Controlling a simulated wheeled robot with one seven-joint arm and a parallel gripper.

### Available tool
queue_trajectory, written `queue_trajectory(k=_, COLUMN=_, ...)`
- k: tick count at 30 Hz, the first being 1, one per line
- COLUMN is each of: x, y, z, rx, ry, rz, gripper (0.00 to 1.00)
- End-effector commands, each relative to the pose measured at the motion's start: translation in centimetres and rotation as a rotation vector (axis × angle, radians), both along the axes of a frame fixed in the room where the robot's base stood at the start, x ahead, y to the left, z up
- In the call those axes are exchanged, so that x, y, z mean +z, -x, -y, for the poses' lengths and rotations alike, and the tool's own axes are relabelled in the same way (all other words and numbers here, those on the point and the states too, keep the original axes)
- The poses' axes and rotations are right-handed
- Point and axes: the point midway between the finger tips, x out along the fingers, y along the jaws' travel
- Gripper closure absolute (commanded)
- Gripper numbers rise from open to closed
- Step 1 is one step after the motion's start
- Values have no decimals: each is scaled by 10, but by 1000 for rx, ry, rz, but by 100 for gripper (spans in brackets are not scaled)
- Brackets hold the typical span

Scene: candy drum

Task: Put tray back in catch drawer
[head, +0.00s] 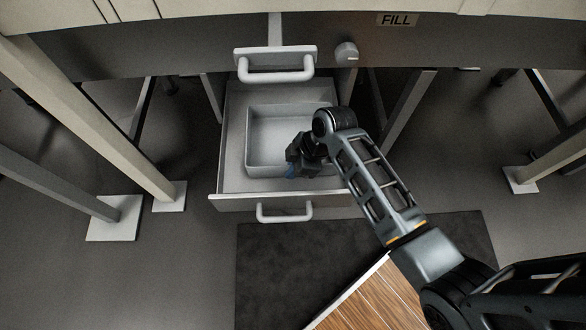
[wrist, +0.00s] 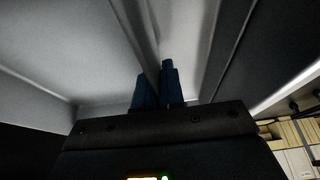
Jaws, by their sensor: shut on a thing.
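The grey, open-topped tray (head: 275,132) appears within the pulled-out catch drawer (head: 232,160) in the head view, and its inside looks empty. I cannot tell whether it rests on the drawer floor. My gripper (head: 291,171) is over the tray's near wall, right of its middle. In the wrist view, my blue fingers (wrist: 157,85) are shut on the tray's thin wall (wrist: 141,45), one on each side. My wrist and arm hide the tray's near right corner and part of the drawer's right side.
The drawer's front has a white handle (head: 284,214). Above the drawer are another white handle (head: 276,72), a round knob (head: 346,52) and a FILL label (head: 397,20). Table legs stand on both sides. A dark mat (head: 290,265) lies on the floor in front.

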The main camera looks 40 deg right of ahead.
Motion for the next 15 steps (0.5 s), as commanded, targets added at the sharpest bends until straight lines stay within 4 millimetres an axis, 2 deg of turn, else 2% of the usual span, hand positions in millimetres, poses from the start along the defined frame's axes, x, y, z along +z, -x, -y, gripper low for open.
queue_trajectory(k=2, x=-6, y=0, z=0, rx=0, ry=1, rz=1, gripper=100)
queue_trajectory(k=11, x=-7, y=0, z=0, rx=0, ry=1, rz=1, gripper=100)
queue_trajectory(k=12, x=-8, y=0, z=0, rx=0, ry=1, rz=1, gripper=91)
queue_trajectory(k=15, x=-7, y=0, z=0, rx=0, ry=1, rz=1, gripper=81)
